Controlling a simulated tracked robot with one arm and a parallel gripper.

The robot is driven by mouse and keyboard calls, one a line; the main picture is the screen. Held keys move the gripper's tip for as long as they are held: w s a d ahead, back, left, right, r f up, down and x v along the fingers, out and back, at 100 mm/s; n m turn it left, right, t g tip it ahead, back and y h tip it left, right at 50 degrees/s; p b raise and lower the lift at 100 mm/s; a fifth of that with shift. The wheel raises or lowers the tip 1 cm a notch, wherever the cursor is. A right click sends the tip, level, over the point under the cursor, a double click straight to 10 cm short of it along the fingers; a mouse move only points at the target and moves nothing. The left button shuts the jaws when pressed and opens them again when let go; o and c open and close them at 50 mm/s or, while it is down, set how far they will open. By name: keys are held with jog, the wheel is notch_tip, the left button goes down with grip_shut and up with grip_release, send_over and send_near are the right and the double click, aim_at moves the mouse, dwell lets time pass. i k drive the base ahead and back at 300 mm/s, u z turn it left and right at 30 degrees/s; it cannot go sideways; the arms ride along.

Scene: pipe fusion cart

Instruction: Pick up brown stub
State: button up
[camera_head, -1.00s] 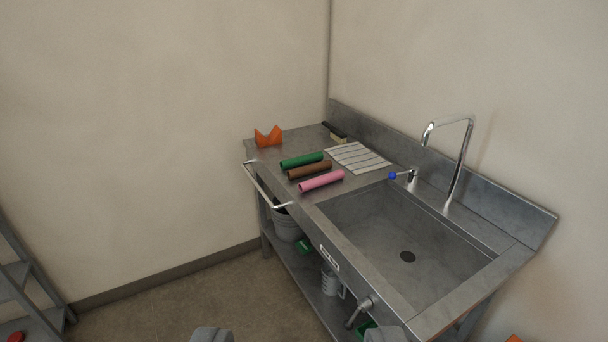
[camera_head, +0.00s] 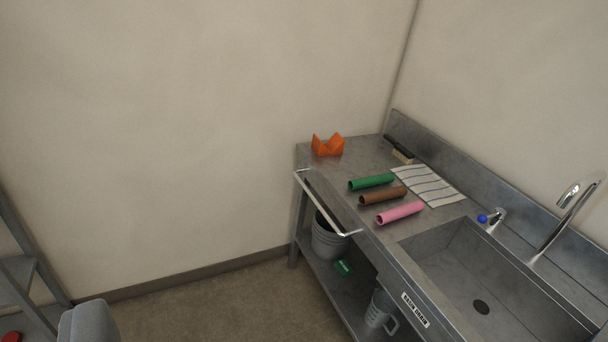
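The brown stub (camera_head: 383,195) is a short tube lying on the left part of the steel sink counter (camera_head: 365,157). It lies between a green stub (camera_head: 371,182) and a pink stub (camera_head: 400,212), roughly parallel to both, with small gaps. Nothing hides the brown stub.
An orange V-shaped block (camera_head: 327,146), a brush (camera_head: 400,153) and a striped cloth (camera_head: 430,186) lie on the counter. A rail (camera_head: 322,205) runs along its front edge. The sink (camera_head: 480,275) with its faucet (camera_head: 570,205) is right. A grey shelf (camera_head: 25,275) stands left.

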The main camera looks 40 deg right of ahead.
aim_at(370, 199)
jog(key=u, duration=0.1)
jog(key=i, duration=1.3)
jog(key=z, duration=0.85)
jog(key=i, duration=0.75)
jog(key=z, duration=0.6)
jog(key=k, duration=0.9)
jog(key=z, duration=0.2)
jog(key=i, duration=0.9)
jog(key=u, duration=0.1)
